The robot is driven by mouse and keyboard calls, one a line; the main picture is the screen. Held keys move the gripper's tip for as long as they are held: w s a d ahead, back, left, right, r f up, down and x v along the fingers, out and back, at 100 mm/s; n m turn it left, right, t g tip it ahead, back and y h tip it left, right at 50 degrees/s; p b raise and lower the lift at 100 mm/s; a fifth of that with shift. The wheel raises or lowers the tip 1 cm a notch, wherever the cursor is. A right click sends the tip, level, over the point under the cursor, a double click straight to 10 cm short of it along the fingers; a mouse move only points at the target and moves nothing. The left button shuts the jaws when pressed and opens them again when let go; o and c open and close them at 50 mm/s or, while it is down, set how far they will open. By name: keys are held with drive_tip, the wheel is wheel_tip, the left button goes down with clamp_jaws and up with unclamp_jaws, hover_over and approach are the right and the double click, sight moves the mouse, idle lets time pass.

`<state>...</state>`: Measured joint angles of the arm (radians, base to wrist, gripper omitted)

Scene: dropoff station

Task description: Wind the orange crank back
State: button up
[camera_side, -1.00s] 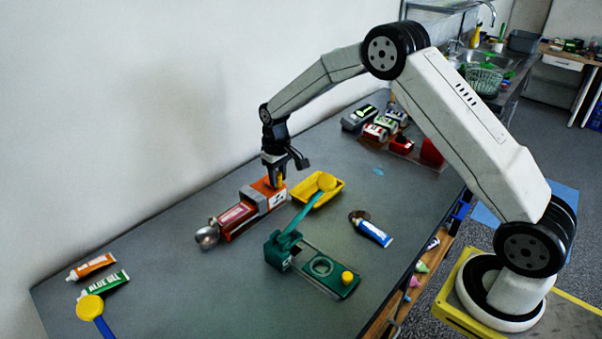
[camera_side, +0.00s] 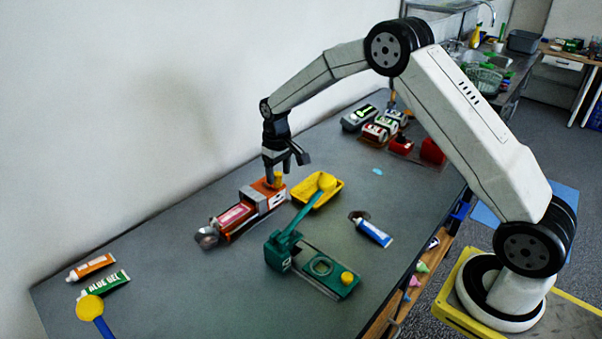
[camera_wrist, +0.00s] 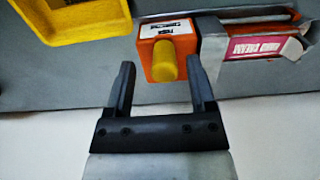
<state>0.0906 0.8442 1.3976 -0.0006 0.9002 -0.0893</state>
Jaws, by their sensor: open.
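The orange crank (camera_side: 271,188) is an orange block with an upright yellow knob, at the far end of a grey press. In the wrist view the crank (camera_wrist: 160,30) carries a white label, and its yellow knob (camera_wrist: 164,62) points toward me. My gripper (camera_side: 286,166) is over the crank. In the wrist view my gripper (camera_wrist: 160,76) is open, with one finger on each side of the knob and a gap at both sides. The press holds a pink-and-white tube (camera_side: 236,216), which also shows in the wrist view (camera_wrist: 264,47).
A green press (camera_side: 280,252) stands in front, near a blue tube (camera_side: 373,232). Two tubes (camera_side: 92,266) lie at far left. Toy-like items (camera_side: 380,128) crowd the back; the wall is behind.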

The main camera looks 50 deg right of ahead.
drive_tip(key=shift+r, duration=2.45)
drive_tip(key=shift+s, duration=0.1)
drive_tip(key=shift+s+a+r, duration=0.2)
drive_tip(key=shift+s+a, duration=0.05)
drive_tip(key=shift+s, duration=0.25)
drive_tip(key=s+a+t, duration=0.1)
drive_tip(key=s+a, duration=0.1)
drive_tip(key=s, duration=1)
drive_tip(key=s+a+t, duration=0.1)
drive_tip(key=s+a, duration=0.1)
drive_tip(key=s, duration=1)
drive_tip(key=shift+s+a+t, duration=0.2)
drive_tip(key=shift+s+t, duration=0.1)
drive_tip(key=shift+s, duration=0.05)
